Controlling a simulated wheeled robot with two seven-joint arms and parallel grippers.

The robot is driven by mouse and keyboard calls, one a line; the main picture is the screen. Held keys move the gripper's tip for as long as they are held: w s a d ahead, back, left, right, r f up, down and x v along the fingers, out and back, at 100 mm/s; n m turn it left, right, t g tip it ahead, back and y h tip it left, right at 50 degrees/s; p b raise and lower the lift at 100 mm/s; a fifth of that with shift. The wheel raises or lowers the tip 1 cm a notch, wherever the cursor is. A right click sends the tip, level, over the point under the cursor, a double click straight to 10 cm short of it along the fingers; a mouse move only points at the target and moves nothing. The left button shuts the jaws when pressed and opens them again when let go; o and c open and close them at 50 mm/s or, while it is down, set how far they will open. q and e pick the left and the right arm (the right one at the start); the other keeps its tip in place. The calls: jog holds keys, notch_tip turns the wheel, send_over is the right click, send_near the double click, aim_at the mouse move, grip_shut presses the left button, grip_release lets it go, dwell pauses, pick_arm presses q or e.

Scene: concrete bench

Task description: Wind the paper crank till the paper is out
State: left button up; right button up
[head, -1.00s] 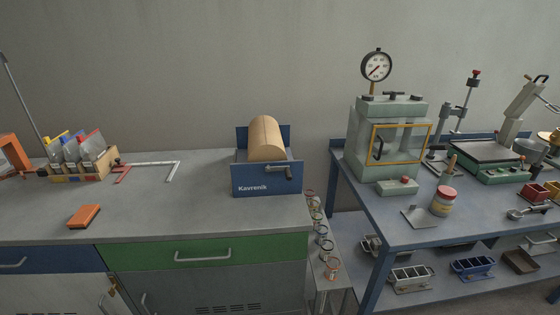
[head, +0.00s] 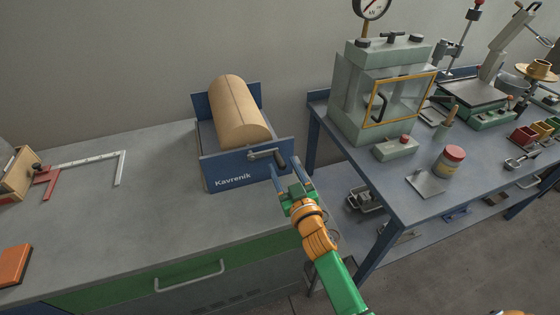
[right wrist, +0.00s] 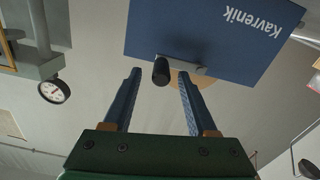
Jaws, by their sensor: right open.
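The paper dispenser (head: 240,168) is a blue box marked Kavrenik on the grey bench, holding a brown paper roll (head: 238,110). Its crank (head: 266,154) is on the front panel, a grey arm with a dark knob at the right end. My right gripper (head: 290,173) is just in front of the crank, with its two blue fingers apart. In the right wrist view the dark crank knob (right wrist: 161,70) shows between the open fingertips (right wrist: 158,78), and the jaws are not closed on it. No loose paper shows at the front. My left gripper is out of view.
A blue table (head: 405,205) stands to the right across a gap, with a green press (head: 378,90) and a red-lidded jar (head: 448,160). A red and metal square (head: 119,168) and an orange block (head: 14,264) lie on the bench, whose middle is clear.

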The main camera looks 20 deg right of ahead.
jog(key=shift+w+f, duration=0.25)
jog(key=shift+w, duration=0.95)
jog(key=shift+s+r, duration=0.1)
jog(key=shift+s, duration=0.05)
jog(key=shift+c, duration=0.2)
grip_shut()
